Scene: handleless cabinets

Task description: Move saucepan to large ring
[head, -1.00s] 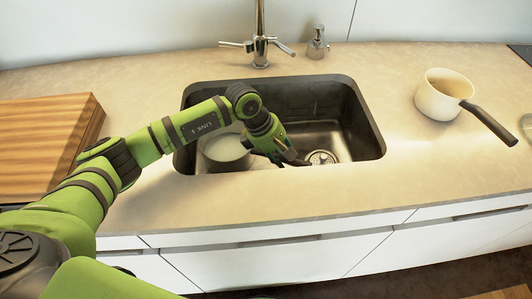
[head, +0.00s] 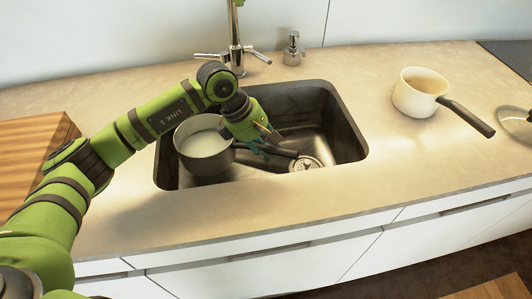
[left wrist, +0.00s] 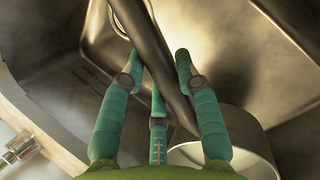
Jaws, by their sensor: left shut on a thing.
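A grey metal saucepan (head: 203,158) with a pale inside and a dark handle (head: 283,152) is within the sink, at its left side. My left gripper (head: 262,143) is shut on that handle. In the left wrist view the dark handle (left wrist: 150,45) passes between my left gripper's fingers (left wrist: 160,85), and part of the saucepan (left wrist: 240,135) shows at lower right. The saucepan looks upright and slightly raised; its underside is hidden. A dark hob surface (head: 512,55) shows at the far right edge; no ring can be made out on it. My right gripper is not in view.
The sink (head: 345,125) has raised walls around the saucepan, with a tap (head: 234,55) behind. A cream saucepan (head: 415,95) with a dark handle and a glass lid (head: 515,122) lie on the right counter. A wooden board (head: 35,150) is at left. Counter between sink and cream saucepan is clear.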

